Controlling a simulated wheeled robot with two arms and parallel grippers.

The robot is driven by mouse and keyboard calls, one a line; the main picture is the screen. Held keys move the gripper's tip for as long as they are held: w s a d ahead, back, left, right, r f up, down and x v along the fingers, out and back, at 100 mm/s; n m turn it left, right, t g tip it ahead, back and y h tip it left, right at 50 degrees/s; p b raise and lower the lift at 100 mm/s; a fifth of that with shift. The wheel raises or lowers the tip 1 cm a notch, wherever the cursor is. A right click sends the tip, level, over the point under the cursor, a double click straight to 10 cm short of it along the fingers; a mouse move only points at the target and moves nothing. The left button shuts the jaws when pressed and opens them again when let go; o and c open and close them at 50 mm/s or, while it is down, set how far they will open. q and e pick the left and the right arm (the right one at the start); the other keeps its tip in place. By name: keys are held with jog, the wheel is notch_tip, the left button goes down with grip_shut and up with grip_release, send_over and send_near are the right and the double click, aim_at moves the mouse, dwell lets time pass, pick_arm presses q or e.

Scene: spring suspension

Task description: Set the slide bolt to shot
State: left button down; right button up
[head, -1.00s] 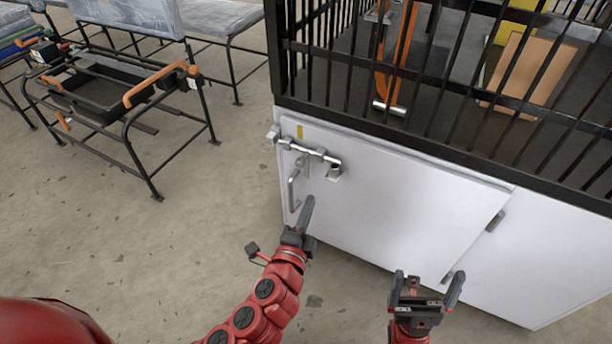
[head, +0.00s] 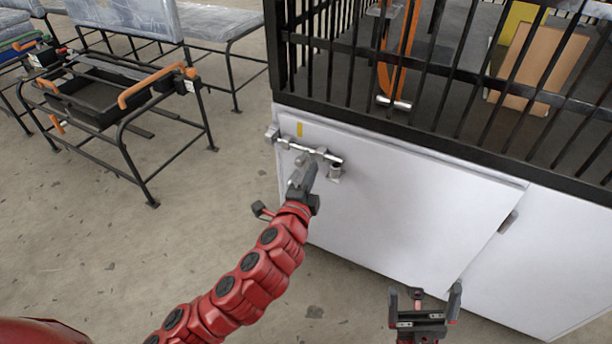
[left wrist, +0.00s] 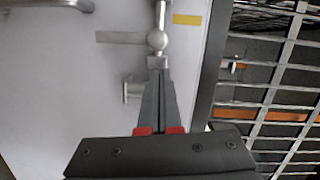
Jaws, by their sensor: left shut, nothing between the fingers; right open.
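The silver slide bolt (head: 296,146) runs across the upper left of the white cabinet door (head: 410,205), below a small yellow mark (head: 299,129). A short metal post (head: 335,171) stands near its right end. In the left wrist view the bolt rod (left wrist: 160,14) runs vertically, with a round knob (left wrist: 157,41) and a side handle (left wrist: 118,37) pointing left. My left gripper (head: 308,168) is shut and empty, its tips at or close against the bolt's lower bracket; contact is unclear. It hides part of the bolt. My right gripper (head: 423,296) is open and empty, low before the cabinet.
A black barred cage (head: 440,90) stands on the cabinet. A curved door handle (left wrist: 50,4) shows at the wrist view's upper left. A black-framed trolley (head: 120,110) stands at the left. The floor (head: 90,220) between is clear.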

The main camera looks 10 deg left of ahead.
pick_arm(q)
jog(key=shift+w+a+f, duration=0.1)
jog(key=shift+w+a, duration=0.2)
jog(key=shift+a, duration=0.4)
jog(key=shift+a, duration=0.1)
jog(key=a+p, duration=0.1)
jog(key=w+a+p, duration=0.1)
jog(key=a, duration=0.1)
jog(key=shift+w+a, duration=0.2)
jog(key=shift+a, duration=0.1)
